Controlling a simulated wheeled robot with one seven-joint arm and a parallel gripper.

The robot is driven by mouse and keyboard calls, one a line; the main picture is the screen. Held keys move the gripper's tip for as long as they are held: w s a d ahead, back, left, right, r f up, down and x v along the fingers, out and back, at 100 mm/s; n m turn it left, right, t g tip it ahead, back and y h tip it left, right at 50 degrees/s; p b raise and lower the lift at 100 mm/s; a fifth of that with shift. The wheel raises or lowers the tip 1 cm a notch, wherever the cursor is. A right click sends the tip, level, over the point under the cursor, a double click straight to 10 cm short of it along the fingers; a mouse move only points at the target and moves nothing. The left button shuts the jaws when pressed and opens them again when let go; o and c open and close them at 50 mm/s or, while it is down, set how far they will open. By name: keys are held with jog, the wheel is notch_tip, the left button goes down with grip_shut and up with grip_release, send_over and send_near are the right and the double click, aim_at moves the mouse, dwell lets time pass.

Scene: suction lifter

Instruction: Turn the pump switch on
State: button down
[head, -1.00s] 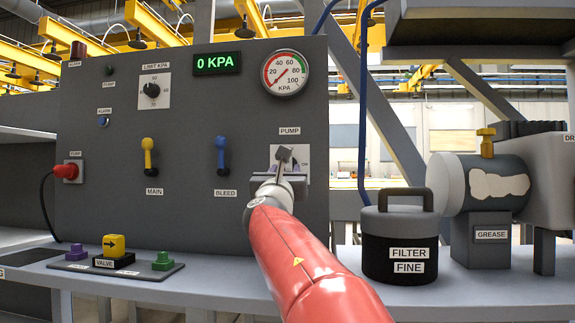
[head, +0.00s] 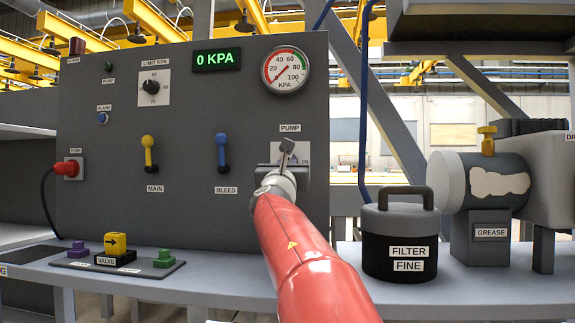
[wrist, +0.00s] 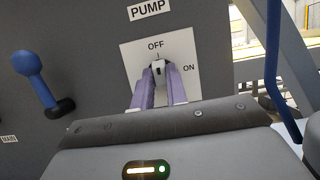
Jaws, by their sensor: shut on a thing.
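The pump switch (wrist: 158,66) is a small dark rotary knob with a light mark, on a white plate (wrist: 130,55) under the PUMP label (wrist: 149,9). Its mark points up at OFF; ON is printed to the right. My gripper (wrist: 160,78) has its two purple fingers on either side of the knob, shut on it. In the head view my gripper (head: 288,160) is at the plate below the PUMP label and hides the knob. The display (head: 217,61) reads 0 KPA, and the gauge (head: 286,70) needle is at its low end.
The blue BLEED lever (head: 221,150) and yellow MAIN lever (head: 149,153) stand left of my gripper on the grey panel. A black filter canister (head: 399,247) stands on the bench to the right. A blue hose (head: 364,110) hangs right of the panel.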

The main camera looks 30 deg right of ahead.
jog(key=shift+m, duration=0.4)
jog(key=m+g+h, duration=0.1)
jog(key=m, duration=0.2)
jog(key=m+g+h, duration=0.1)
jog(key=m+g, duration=0.1)
jog(key=m, duration=0.1)
jog(key=shift+w+a+h, duration=0.15)
jog(key=shift+h, duration=0.15)
jog(key=m+g, duration=0.1)
jog(key=m, duration=0.1)
jog(key=m+g+h+p, duration=0.1)
jog(key=m, duration=0.2)
jog(key=shift+r, duration=0.15)
jog(key=m+g+p, duration=0.1)
jog(key=m, duration=0.2)
jog(key=m+g+p, duration=0.1)
jog(key=m+p, duration=0.1)
jog(key=m, duration=0.1)
jog(key=shift+a+r+m+g, duration=0.1)
jog(key=shift+r+m+g, duration=0.05)
jog(key=shift+m+g, duration=0.15)
jog(key=shift+m+g+y+p, duration=0.65)
jog(key=shift+m+p, duration=0.35)
jog(key=shift+m, duration=1.2)
jog(key=c, duration=1.4)
grip_release()
